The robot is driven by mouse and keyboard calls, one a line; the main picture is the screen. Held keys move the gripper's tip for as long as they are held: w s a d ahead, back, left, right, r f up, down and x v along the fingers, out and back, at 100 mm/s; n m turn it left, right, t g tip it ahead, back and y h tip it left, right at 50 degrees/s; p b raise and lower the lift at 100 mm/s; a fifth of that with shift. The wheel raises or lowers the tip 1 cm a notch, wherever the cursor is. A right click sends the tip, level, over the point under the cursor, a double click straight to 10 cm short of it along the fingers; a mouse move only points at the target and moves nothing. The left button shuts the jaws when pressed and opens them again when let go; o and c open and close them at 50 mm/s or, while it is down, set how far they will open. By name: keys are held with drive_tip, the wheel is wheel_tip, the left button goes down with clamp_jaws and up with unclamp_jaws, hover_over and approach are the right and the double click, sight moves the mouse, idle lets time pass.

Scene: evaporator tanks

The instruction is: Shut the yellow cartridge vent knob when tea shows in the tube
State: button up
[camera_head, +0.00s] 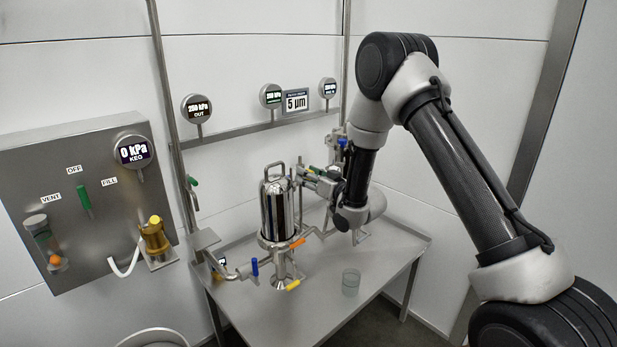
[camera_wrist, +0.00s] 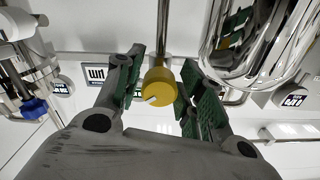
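The yellow vent knob (camera_wrist: 160,84) shows in the wrist view, round with a short white mark on its face. My gripper (camera_wrist: 162,82) is open, with one green-padded finger on each side of the knob. I cannot tell whether either pad touches it. A thin grey tube (camera_wrist: 163,28) rises behind the knob in the picture; I cannot make out tea in it. The shiny steel cartridge housing (camera_head: 278,207) stands upright on the table, and my gripper (camera_head: 312,180) is just right of its upper part. In the head view my gripper largely hides the knob.
The steel table (camera_head: 330,318) carries a clear cup (camera_head: 350,283) at right. Blue, orange and yellow (camera_head: 293,285) lever handles surround the housing's base. Gauges and a 5 µm sign (camera_head: 296,101) line the back rail.

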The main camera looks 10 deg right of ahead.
drive_tip(key=c, duration=0.8)
drive_tip(key=shift+o, duration=0.2)
drive_tip(key=shift+n, duration=0.3)
drive_tip(key=n, duration=0.4)
drive_tip(key=shift+n, duration=0.4)
drive_tip(key=n, duration=0.4)
drive_tip(key=shift+d+n, duration=0.1)
drive_tip(key=shift+n, duration=0.3)
drive_tip(key=o, duration=0.8)
drive_tip(key=shift+c, duration=0.2)
drive_tip(key=shift+d, duration=0.1)
